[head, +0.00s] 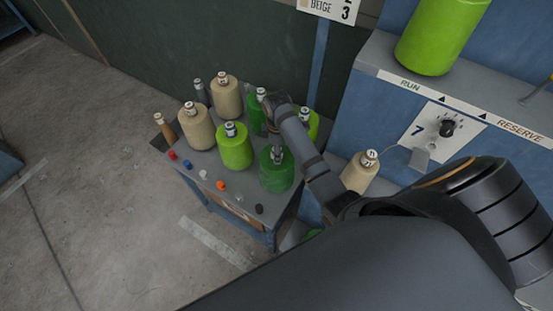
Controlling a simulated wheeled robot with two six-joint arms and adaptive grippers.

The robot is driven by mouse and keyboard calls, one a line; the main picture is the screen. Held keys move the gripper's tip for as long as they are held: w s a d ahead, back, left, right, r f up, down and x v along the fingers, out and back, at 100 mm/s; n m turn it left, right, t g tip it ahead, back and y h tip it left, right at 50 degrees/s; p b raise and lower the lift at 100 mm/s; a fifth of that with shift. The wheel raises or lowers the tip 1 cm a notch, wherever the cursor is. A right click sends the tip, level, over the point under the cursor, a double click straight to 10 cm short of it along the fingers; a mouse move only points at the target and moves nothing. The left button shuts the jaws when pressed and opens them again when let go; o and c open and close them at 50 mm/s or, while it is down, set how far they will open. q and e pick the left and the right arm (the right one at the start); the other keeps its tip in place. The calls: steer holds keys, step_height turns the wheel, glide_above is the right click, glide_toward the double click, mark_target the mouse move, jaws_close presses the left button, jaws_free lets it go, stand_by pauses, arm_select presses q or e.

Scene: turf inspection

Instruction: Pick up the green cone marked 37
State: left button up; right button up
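Green cones stand on a small blue-legged table (192,160). A bright green cone (235,150) is at the middle, and a darker green cone (276,176) is at the front right. Another dark green cone (256,122) and a bright green one (313,124) stand behind, partly hidden by my arm. Their tag numbers are too small to read surely, so I cannot tell which is 37.
Beige cones (197,130) stand at the table's left and back. Small coloured pegs (221,186) line its front edge. Another beige cone (358,175) stands right of my wrist. A large green cone (437,35) sits on the blue ledge above a dial (447,128). Floor at left is clear.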

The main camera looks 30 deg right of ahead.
steer(key=shift+s+r, duration=0.1)
steer(key=shift+s, duration=0.15)
steer(key=shift+c, duration=3.6)
steer(key=shift+w, duration=0.15)
jaws_close()
arm_select(q)
steer(key=shift+s, duration=0.1)
steer(key=shift+s, duration=0.1)
arm_select(e)
steer(key=shift+w, duration=0.1)
